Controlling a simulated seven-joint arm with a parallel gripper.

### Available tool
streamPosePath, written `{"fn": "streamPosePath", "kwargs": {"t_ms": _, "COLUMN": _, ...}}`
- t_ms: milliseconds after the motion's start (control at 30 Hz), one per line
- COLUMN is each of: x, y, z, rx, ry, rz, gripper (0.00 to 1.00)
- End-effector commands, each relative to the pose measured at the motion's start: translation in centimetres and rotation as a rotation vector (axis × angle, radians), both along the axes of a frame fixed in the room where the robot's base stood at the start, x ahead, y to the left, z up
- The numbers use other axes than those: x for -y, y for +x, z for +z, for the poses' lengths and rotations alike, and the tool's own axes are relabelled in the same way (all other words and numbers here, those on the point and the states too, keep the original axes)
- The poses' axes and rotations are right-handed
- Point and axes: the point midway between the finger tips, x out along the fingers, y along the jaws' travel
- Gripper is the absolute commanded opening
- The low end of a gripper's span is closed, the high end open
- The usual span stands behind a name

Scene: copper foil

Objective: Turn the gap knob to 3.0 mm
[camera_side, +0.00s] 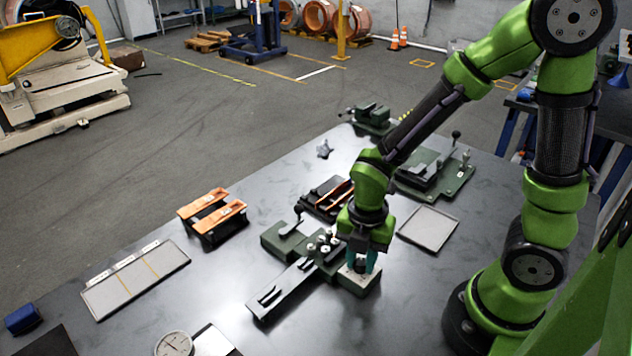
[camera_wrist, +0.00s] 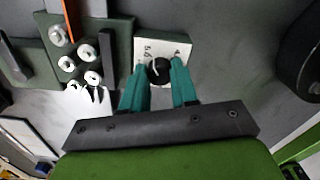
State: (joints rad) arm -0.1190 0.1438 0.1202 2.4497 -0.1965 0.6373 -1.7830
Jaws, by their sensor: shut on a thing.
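The gap knob (camera_wrist: 160,70) is a round black knob with a light pointer line, on a white dial plate (camera_wrist: 147,47) with small printed figures that I cannot read reliably. The plate tops a green-grey block, seen in the side view (camera_side: 358,281) at the near end of the green roller machine (camera_side: 318,250). My gripper (camera_wrist: 161,72) has its teal fingers on either side of the knob and is shut on it. In the side view my gripper (camera_side: 364,262) points straight down over the block, and the fingers hide the knob.
White rollers (camera_wrist: 82,66) sit beside the block, with a dark rail (camera_side: 282,291) running toward the front. A grey mat (camera_side: 428,228) lies to the right. Copper strips (camera_side: 212,207) on a stand and a marked panel (camera_side: 135,277) are to the left. Bare table lies between.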

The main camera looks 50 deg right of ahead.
Motion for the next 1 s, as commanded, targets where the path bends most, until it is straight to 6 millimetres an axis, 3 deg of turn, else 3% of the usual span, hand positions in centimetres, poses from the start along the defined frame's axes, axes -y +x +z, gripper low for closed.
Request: {"fn": "streamPosePath", "kwargs": {"t_ms": 1000, "x": -0.02, "y": -0.02, "z": 0.09, "rx": 0.0, "ry": 0.0, "rz": -0.95, "gripper": 0.0}}
